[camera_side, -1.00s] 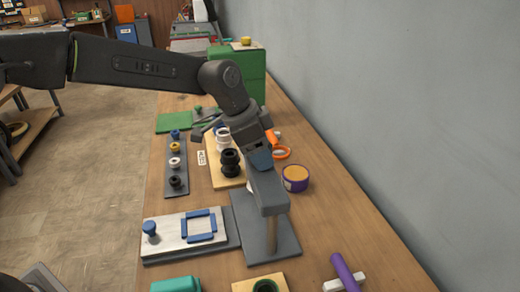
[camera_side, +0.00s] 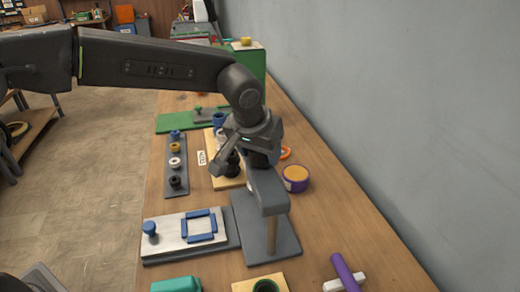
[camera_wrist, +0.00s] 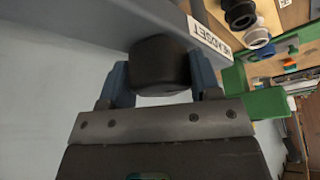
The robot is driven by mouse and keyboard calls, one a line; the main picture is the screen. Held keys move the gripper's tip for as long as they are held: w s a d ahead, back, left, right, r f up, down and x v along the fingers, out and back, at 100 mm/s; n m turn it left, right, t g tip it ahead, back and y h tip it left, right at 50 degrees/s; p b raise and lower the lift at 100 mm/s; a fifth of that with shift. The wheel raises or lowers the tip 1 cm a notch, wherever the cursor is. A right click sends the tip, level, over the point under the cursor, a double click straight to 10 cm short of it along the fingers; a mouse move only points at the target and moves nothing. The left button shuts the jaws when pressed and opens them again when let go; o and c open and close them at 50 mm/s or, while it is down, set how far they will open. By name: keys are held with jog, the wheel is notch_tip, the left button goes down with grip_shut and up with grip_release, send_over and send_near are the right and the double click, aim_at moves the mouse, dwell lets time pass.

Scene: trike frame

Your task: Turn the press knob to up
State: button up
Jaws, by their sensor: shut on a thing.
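The grey press (camera_side: 272,195) stands on a dark base plate with a tan post under its raised arm. In the wrist view, the press arm (camera_wrist: 120,18) carries a white label that seems to read HEADSET. The black press knob (camera_wrist: 160,65) sticks out from the side of the press arm. My gripper (camera_wrist: 160,78) is shut on the knob, one blue-grey finger on each side. In the side view my gripper (camera_side: 262,160) is at the far end of the press arm, and the knob is hidden there.
A white plate with a blue frame and blue knob (camera_side: 200,225) lies left of the press. A purple-and-yellow tin (camera_side: 296,178) stands to the right. Behind are a rack of rings (camera_side: 175,163) and a wooden board with stacked parts (camera_side: 228,180). The grey wall borders the table's right.

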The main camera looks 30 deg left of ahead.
jog(key=n+y, duration=0.1)
jog(key=n, duration=0.3)
jog(key=shift+n+g+y, duration=0.3)
jog(key=shift+y, duration=0.1)
jog(key=shift+n+g+y, duration=0.3)
jog(key=shift+n+y, duration=0.2)
jog(key=shift+n, duration=1.2)
jog(key=o, duration=0.9)
jog(key=shift+r, duration=0.1)
jog(key=v, duration=1.3)
jog(key=shift+d+r, duration=0.2)
jog(key=shift+r, duration=0.15)
